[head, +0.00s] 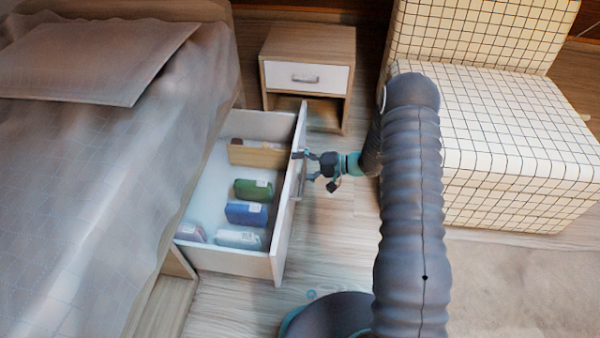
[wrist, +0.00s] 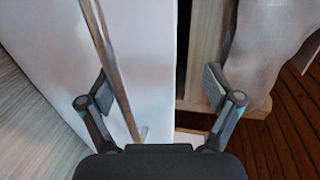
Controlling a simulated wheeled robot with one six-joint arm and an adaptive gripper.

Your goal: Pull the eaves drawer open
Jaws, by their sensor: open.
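The eaves drawer (head: 284,235) is a white box standing well out from under the bed, open at the top. Its bar handle (head: 297,186) is on the outer face of the front panel and also shows as a metal bar in the wrist view (wrist: 112,62). My gripper (head: 304,166) is at the drawer front, beside the handle. In the wrist view my gripper (wrist: 157,90) has its fingers spread wide and holds nothing. The left finger is close to the bar; the right finger is past the white panel. I cannot tell whether either touches.
Inside the drawer are a wooden box (head: 257,156), a green roll (head: 253,190), a blue roll (head: 246,214) and pale bundles. The bed (head: 100,190) is left. A nightstand (head: 308,60) stands behind, a checked chair (head: 515,140) right. Wooden floor lies clear before the drawer.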

